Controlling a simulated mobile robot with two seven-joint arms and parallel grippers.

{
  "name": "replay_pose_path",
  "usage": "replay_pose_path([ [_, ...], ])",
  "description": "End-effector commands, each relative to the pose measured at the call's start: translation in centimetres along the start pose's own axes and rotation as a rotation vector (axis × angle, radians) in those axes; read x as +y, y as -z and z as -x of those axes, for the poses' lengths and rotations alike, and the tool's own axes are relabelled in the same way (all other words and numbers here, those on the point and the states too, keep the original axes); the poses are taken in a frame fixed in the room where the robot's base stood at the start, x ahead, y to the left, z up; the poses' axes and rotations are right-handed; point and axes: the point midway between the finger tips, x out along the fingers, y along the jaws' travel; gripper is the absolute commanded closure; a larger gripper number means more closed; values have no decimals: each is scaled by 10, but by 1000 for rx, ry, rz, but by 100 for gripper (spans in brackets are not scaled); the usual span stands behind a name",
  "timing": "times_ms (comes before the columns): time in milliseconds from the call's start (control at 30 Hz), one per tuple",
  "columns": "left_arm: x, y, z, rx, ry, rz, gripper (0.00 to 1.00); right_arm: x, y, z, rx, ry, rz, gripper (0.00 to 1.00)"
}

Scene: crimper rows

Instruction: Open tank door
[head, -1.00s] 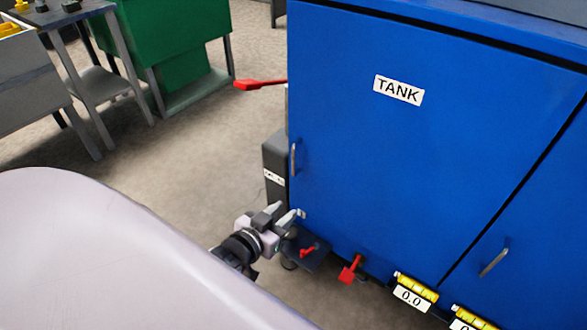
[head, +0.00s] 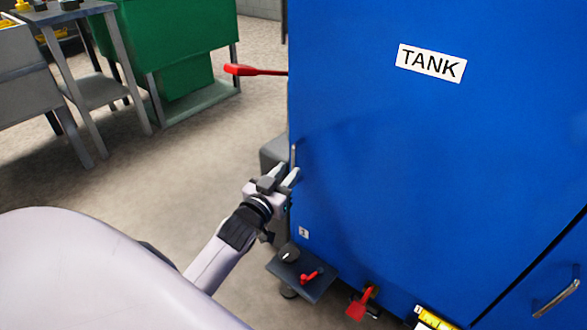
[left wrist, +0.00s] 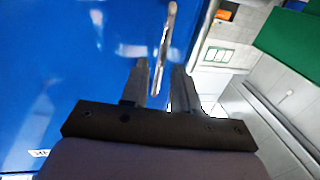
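The blue tank door (head: 420,150), with a white TANK label (head: 431,62), fills the right of the head view and appears shut. Its thin metal handle (head: 293,157) is upright at the door's left edge. My left gripper (head: 286,176) is at the lower end of this handle. In the left wrist view the handle (left wrist: 168,40) runs down between the two spread fingers of my left gripper (left wrist: 160,66). The fingers look apart from it, and contact cannot be made out. My right gripper is not in view.
A red lever (head: 255,70) sticks out left of the tank. Below the door are a small dark shelf (head: 315,288) with a red lever and a red valve handle (head: 358,304). A green cabinet (head: 175,60) and grey table (head: 85,50) stand back left. Floor between is clear.

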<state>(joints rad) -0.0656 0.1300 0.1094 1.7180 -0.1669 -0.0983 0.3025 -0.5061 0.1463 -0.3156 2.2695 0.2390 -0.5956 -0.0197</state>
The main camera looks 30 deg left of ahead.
Motion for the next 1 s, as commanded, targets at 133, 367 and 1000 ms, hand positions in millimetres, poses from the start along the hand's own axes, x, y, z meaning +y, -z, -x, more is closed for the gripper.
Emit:
replay_pose_path([
  [133, 0, -2, -20, 2, 0, -1, 70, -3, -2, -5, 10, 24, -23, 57],
  [367, 0, -1, -38, 0, 0, 0, 70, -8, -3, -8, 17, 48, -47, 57],
  [1000, 0, 0, -40, -1, 0, 0, 100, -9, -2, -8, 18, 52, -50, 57],
])
